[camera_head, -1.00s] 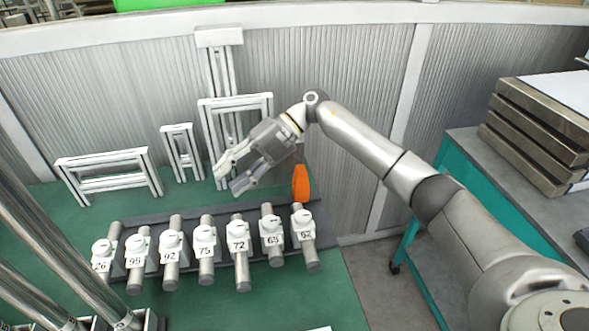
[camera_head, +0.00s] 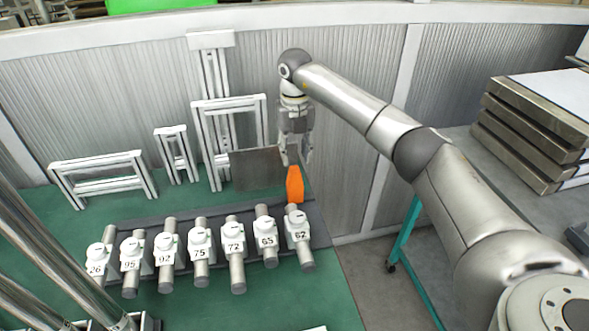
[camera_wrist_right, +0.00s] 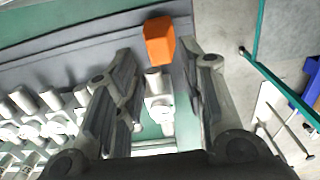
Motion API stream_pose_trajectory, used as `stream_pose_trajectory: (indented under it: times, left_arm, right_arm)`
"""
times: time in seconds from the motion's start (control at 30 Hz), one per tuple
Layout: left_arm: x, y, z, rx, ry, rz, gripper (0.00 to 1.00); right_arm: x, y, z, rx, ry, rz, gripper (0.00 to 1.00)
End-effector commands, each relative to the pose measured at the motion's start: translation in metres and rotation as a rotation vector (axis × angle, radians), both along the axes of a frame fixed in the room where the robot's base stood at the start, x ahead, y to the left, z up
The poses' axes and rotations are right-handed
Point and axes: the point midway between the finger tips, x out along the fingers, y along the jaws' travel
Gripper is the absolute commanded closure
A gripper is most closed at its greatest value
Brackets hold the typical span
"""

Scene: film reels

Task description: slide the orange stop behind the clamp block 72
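The orange stop (camera_head: 295,184) stands at the right end of the dark rail, behind the clamp block 62 (camera_head: 298,233). The clamp block 72 (camera_head: 234,243) sits on a rod left of block 65 (camera_head: 265,238), with no orange piece behind it. My right gripper (camera_head: 294,159) points down just above the stop, its fingers apart. In the right wrist view the stop (camera_wrist_right: 159,42) shows between and beyond the open fingertips (camera_wrist_right: 165,62); contact cannot be told. My left gripper is not in view.
Blocks 75 (camera_head: 200,243), 92 (camera_head: 165,247), 95 (camera_head: 131,254) and 26 (camera_head: 98,261) continue the row leftward. A grey panel (camera_head: 257,168) and white frames (camera_head: 104,171) stand behind. Stacked trays (camera_head: 530,130) are at right. Green surface in front is mostly clear.

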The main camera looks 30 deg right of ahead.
Motion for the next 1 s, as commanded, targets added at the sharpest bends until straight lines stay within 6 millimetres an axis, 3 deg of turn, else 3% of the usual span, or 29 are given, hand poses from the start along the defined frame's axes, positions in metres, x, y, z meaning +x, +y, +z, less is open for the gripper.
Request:
stream_pose_trajectory:
  times: [0.1,0.3,0.73,1.0]
  left_arm:
    - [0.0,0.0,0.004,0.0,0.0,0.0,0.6]
    - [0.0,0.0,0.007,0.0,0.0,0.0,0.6]
    - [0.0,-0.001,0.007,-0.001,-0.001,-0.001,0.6]
    - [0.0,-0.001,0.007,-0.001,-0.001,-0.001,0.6]
  right_arm:
    - [-0.001,0.001,-0.024,0.001,0.004,0.001,0.62]
    - [-0.001,0.001,-0.052,0.001,0.002,0.0,0.62]
    - [0.0,0.001,-0.064,0.002,-0.001,0.001,0.62]
    - [0.0,0.001,-0.064,0.002,-0.001,0.001,0.96]
